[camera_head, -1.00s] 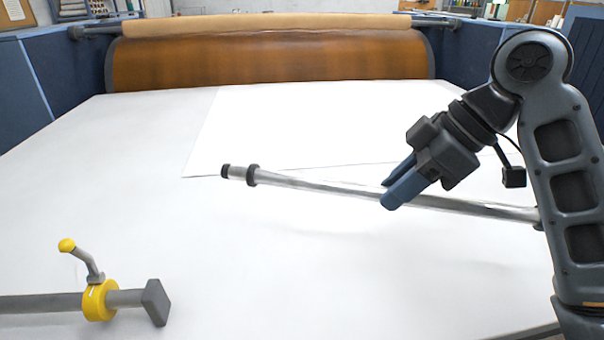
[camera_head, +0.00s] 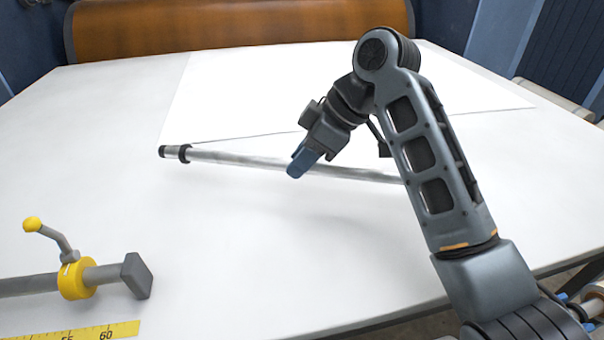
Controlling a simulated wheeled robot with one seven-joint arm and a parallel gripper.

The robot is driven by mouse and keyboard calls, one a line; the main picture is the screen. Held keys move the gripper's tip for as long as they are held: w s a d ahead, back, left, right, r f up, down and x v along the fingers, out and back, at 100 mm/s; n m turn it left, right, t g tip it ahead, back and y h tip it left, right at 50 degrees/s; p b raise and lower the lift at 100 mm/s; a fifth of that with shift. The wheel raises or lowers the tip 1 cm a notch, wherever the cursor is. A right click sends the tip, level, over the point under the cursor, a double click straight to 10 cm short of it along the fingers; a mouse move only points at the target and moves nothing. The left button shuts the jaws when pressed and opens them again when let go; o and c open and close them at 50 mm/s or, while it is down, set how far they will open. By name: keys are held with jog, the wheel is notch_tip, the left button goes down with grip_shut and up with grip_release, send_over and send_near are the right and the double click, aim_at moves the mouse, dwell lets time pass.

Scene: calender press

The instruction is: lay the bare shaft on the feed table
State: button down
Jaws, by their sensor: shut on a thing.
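The bare shaft (camera_head: 235,159) is a long silvery rod with dark rings near its left end. It runs across the view over the white feed table (camera_head: 190,240), sloping slightly down to the right. My gripper (camera_head: 302,164) comes down from the upper right with its blue fingers shut on the shaft near the middle of its visible length. The shaft's right end is hidden behind my arm. I cannot tell whether the shaft touches the table or hangs just above it.
A white sheet (camera_head: 260,90) lies on the table behind the shaft. A grey bar with a yellow collar and lever (camera_head: 75,280) is at the lower left, near a yellow measuring tape (camera_head: 85,332). A brown roller (camera_head: 230,25) spans the back. The table's front middle is clear.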

aim_at(302, 191)
jog(key=shift+f, duration=1.9)
jog(key=shift+f, duration=0.15)
jog(key=c, duration=0.9)
grip_release()
jog(key=shift+c, duration=0.2)
jog(key=v, duration=1.2)
